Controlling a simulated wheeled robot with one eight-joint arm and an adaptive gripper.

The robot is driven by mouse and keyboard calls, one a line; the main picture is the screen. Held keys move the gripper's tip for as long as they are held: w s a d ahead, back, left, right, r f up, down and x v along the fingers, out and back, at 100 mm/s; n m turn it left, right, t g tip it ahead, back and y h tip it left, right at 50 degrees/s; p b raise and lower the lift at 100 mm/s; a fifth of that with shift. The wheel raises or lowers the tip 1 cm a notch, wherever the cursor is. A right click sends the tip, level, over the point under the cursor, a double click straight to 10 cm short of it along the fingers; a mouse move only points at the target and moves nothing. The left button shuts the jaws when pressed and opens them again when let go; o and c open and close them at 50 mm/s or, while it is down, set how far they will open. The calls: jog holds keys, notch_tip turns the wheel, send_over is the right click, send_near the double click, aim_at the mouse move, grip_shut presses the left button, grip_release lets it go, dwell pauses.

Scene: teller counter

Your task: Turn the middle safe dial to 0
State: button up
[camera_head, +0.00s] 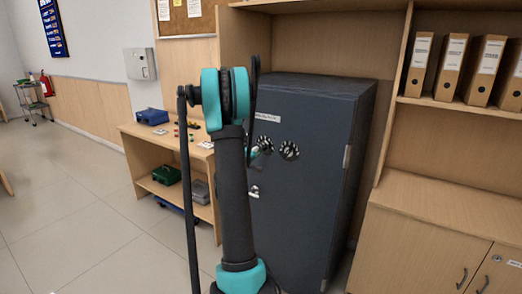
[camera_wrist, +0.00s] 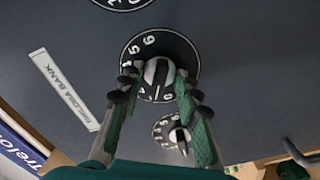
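The dark grey safe (camera_head: 310,200) stands in the shelving. In the wrist view the middle dial (camera_wrist: 158,70) has a black numbered face and a silver-and-black knob. Its white mark points toward the bottom of the picture, near a digit that looks like 0; the exact reading is unclear. My gripper (camera_wrist: 157,78) has one finger on each side of this knob, apparently open with small gaps. Another dial (camera_wrist: 175,132) shows below, and a third (camera_wrist: 125,3) is cut off at the top. In the head view my arm partly hides the gripper and dials.
A safe handle (camera_head: 254,191) sits below the dials. A low wooden table (camera_head: 150,130) with a blue box (camera_head: 152,117) stands left of the safe. Binders (camera_head: 452,66) fill the right shelf.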

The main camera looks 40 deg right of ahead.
grip_shut()
jog(key=shift+n, duration=3.1)
grip_release()
jog(key=v, duration=1.2)
